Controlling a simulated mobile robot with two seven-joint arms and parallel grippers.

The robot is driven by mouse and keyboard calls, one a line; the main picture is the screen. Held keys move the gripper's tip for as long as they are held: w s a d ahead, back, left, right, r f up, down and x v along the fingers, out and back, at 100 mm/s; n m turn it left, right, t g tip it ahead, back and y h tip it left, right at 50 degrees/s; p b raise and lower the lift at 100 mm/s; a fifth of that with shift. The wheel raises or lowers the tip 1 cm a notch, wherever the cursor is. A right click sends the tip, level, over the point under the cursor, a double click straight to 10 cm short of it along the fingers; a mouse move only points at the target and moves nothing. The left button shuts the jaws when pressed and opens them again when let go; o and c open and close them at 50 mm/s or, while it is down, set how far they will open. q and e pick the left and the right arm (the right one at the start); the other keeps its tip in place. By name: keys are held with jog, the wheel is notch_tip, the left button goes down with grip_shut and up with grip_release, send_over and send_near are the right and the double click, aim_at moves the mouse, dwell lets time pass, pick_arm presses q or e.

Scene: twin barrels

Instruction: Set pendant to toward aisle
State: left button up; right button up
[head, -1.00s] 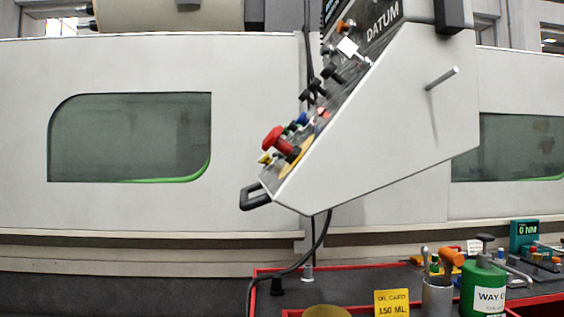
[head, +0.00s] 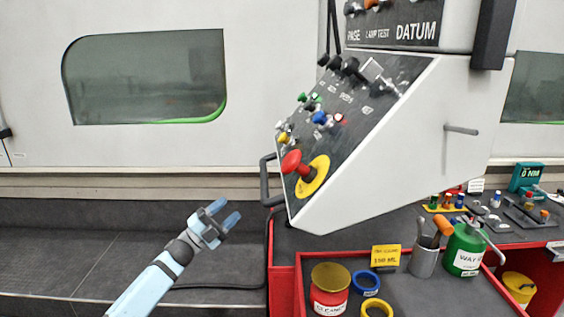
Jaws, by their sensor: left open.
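The pendant (head: 400,150) is a grey angled box marked DATUM, hanging over the red-edged cart. Its sloped dark panel carries a red mushroom button on a yellow disc, with several small knobs and switches above. A black handle (head: 266,180) sticks out from its lower left edge. The panel faces left and partly toward me. My left gripper (head: 226,215) is open and empty, left of the handle and a little lower, apart from it. My right gripper is not in view.
The red cart (head: 284,275) stands below the pendant. It holds a red jar (head: 330,290), a cup of tools (head: 424,260), a green can (head: 465,249) and a yellow card (head: 385,257). A machine wall with a window (head: 145,76) is behind. Room left of the cart is clear.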

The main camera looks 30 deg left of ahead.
aim_at(265, 178)
pick_arm(q)
jog(key=p+x, duration=0.2)
jog(key=x, duration=1.1)
jog(key=shift+w+d+r+p, duration=0.1)
jog(key=shift+w+r+p, duration=0.05)
jog(key=shift+w+p, duration=0.2)
grip_shut()
